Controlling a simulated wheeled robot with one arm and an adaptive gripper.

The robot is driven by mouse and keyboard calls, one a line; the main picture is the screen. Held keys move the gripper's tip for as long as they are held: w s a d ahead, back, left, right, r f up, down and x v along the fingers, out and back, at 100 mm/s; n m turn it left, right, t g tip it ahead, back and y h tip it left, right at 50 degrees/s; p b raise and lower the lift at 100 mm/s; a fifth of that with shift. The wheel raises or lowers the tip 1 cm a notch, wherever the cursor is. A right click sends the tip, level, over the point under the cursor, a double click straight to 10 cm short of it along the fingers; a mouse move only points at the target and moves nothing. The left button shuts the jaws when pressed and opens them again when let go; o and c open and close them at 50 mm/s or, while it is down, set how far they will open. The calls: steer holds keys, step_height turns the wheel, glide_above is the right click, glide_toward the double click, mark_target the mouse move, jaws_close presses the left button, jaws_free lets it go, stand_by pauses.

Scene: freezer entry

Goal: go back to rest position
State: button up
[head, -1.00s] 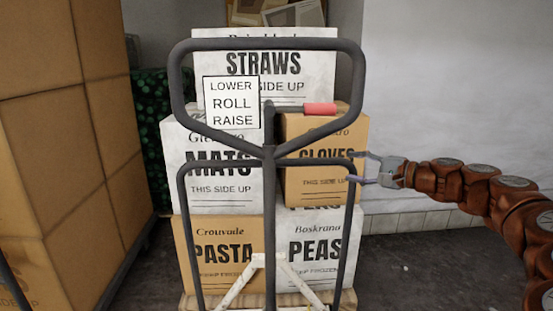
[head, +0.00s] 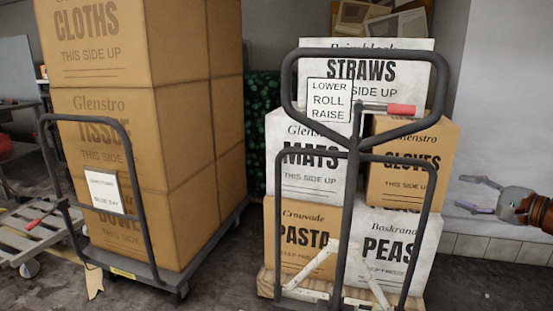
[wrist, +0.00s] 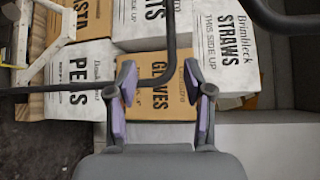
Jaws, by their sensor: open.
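My gripper (head: 479,195) is at the right edge of the head view, its fingers spread and empty, in front of the white wall. In the wrist view my gripper (wrist: 163,105) has its two purple-padded fingers apart, with the brown GLOVES box (wrist: 160,70) seen between them and beyond. Nothing is held. In the head view the GLOVES box (head: 398,180) sits on the stack on a pallet jack, to the left of my gripper and apart from it. Most of my arm is out of the head view.
The pallet jack's dark handle (head: 290,90) with a red lever (head: 401,110) stands before the stacked boxes. A cart (head: 150,268) with tall brown boxes (head: 150,130) stands left. Another low cart (head: 30,240) is at far left. Floor shows between the carts.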

steer(key=s+a+r+n+g+y+p, duration=0.1)
steer(key=a+r+n+g+p, duration=0.25)
steer(key=a, duration=0.65)
steer(key=s+a+r+n+g+y+p, duration=0.25)
steer(key=a+r+p, duration=0.2)
steer(key=a, duration=0.45)
steer(key=s+a+r+n+g+h+p, duration=0.2)
steer(key=s+a+n+g+p, duration=0.35)
steer(key=a, duration=0.55)
steer(key=s+a+f+n+g+h+p, duration=0.1)
steer(key=s+a+h+p, duration=0.1)
steer(key=s+p, duration=0.35)
steer(key=s+a+f+n+g+h+p, duration=0.1)
steer(key=s+a+h+p, duration=0.15)
steer(key=s, duration=0.55)
steer(key=s+d+g+h+p, duration=0.1)
steer(key=s+d+h+p, duration=0.1)
steer(key=s, duration=0.5)
steer(key=s+d+g+h+p, duration=0.2)
steer(key=s+d+p, duration=0.2)
steer(key=s+p, duration=0.2)
steer(key=shift+s+d+n, duration=0.35)
steer(key=shift+s, duration=0.3)
steer(key=shift+c, duration=0.3)
